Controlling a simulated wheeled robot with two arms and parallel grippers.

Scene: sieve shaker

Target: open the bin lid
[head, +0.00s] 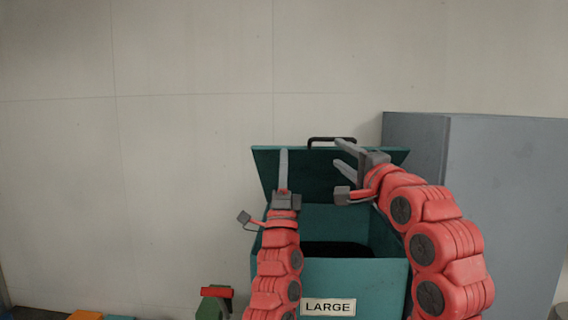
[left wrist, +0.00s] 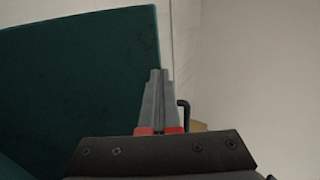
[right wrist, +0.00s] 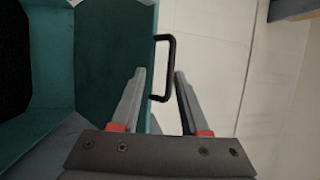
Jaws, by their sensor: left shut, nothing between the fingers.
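The teal bin (head: 385,275) carries a LARGE label (head: 328,307) on its front. Its lid (head: 330,170) stands raised and tilted back at the rear, and the dark opening shows below it. A black handle (head: 332,140) is on the lid's top edge. My left gripper (head: 284,152) is shut and empty in front of the lid's left part; in the left wrist view the lid (left wrist: 80,75) is beside its fingers. My right gripper (head: 340,154) is open and empty near the lid's right part. In the right wrist view the handle (right wrist: 170,68) is just beyond its open fingers.
A grey cabinet (head: 500,200) stands to the right of the bin. A pale wall (head: 130,140) is behind it. Low at the left are a green and red object (head: 213,300) and an orange block (head: 85,315).

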